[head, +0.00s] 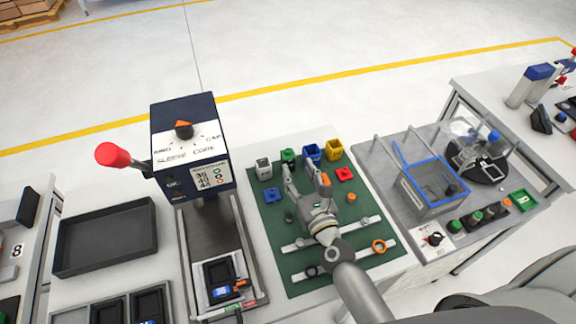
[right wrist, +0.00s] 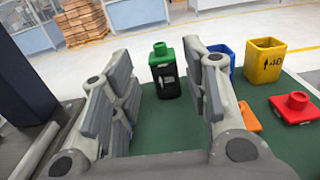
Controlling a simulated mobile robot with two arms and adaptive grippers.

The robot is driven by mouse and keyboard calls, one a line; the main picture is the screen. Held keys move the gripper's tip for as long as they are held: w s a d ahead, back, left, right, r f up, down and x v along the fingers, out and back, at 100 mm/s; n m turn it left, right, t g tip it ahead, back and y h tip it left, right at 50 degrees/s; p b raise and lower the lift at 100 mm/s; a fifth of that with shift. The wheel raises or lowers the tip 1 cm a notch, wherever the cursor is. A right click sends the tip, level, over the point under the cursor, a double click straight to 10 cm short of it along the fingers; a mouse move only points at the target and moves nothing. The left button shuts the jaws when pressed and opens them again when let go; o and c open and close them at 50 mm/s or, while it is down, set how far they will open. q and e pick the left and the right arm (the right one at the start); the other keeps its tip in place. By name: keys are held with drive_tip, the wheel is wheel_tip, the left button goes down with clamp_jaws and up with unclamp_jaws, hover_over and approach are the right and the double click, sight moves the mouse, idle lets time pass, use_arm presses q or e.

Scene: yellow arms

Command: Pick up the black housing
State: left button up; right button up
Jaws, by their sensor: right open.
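The black housing (head: 289,161) stands upright at the back edge of the green mat, with a green piece (head: 289,153) on its top. In the right wrist view the black housing (right wrist: 168,82) shows in the gap between the fingers, beyond their tips, with the green piece (right wrist: 161,51) on it. My right gripper (head: 305,176) is open and empty over the mat, pointing at the back row. Its fingers appear apart from the housing. My left gripper is out of view.
Grey (head: 264,168), blue (head: 311,153) and yellow (head: 334,150) housings stand beside the black one. A red part (head: 345,174), a blue part (head: 271,195) and an orange piece (right wrist: 248,117) lie nearby. A tall press (head: 190,150) stands left of the mat.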

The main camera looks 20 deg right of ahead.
sight(290, 161)
wheel_tip(290, 161, down, 2)
drive_tip(key=shift+w+f, duration=0.1)
drive_tip(key=shift+f, duration=0.1)
drive_tip(key=shift+w, duration=0.4)
drive_tip(key=shift+w+a+p, duration=0.1)
drive_tip(key=shift+w+p, duration=0.2)
drive_tip(key=shift+w, duration=0.9)
drive_tip(key=w, duration=0.3)
drive_tip(key=shift+w+p, duration=0.2)
drive_tip(key=shift+p, duration=0.15)
drive_tip(key=shift+w, duration=0.6)
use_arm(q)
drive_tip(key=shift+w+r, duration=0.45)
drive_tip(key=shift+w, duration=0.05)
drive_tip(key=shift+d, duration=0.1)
use_arm(e)
drive_tip(key=c, duration=0.8)
